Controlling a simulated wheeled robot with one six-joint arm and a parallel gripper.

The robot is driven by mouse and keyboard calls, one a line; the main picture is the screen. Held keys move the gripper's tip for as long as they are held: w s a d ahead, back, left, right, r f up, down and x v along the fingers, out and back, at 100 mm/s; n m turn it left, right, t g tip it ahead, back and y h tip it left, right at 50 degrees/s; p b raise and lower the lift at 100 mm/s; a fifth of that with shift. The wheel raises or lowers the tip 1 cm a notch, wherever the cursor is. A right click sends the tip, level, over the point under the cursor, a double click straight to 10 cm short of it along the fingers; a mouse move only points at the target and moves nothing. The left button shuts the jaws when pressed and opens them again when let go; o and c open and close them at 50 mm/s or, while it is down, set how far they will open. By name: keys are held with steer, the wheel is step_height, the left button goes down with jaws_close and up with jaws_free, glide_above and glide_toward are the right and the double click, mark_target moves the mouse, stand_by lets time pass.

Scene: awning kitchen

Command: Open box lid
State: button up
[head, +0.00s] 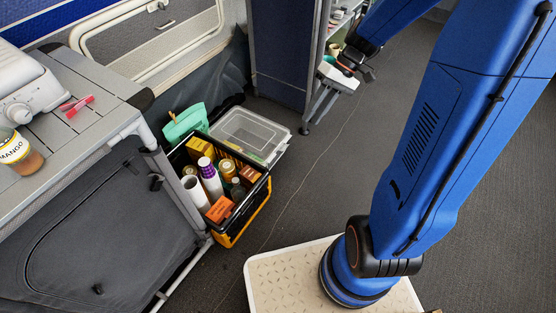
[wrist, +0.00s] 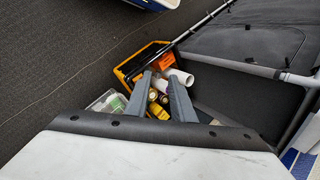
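A clear plastic box (head: 250,132) with a pale rim and what looks like a shut clear lid is on the floor, behind and right of an open crate. Something green shows inside it in the wrist view (wrist: 100,103), where my gripper hides part of it. The black and yellow crate (head: 233,233) has no lid over it and is full of bottles, cartons and a white roll. It also shows in the wrist view (wrist: 124,72). My gripper (wrist: 160,74) has its two grey fingers apart with nothing held. In the head view, my gripper (head: 358,66) is well right of the box, touching neither.
A grey folding table (head: 110,95) stands left of the crate, with a white appliance (head: 25,85), a jar (head: 18,152) and red clips (head: 76,105) on it. A green bag (head: 184,122) is behind the crate. Floor to the right is clear.

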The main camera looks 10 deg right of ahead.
steer(key=w+d+f+m+y, duration=0.1)
steer(key=w+d+f+y, duration=0.15)
steer(key=w+f, duration=0.4)
steer(key=w+d+f+t+y, duration=0.1)
steer(key=w+f+y, duration=0.2)
steer(key=f, duration=0.6)
steer(key=w+d+f+m+y, duration=0.1)
steer(key=w+f+y, duration=0.25)
steer(key=f, duration=0.35)
steer(key=w+d+f+m+t, duration=0.1)
steer(key=d+f+m+t, duration=0.2)
steer(key=f, duration=1)
steer(key=d+f+m+t, duration=0.15)
steer(key=f+t, duration=0.45)
steer(key=f, duration=0.7)
steer(key=x, duration=1.6)
steer(key=shift+a+r+y, duration=0.25)
steer(key=shift+a+y, duration=0.15)
jaws_close()
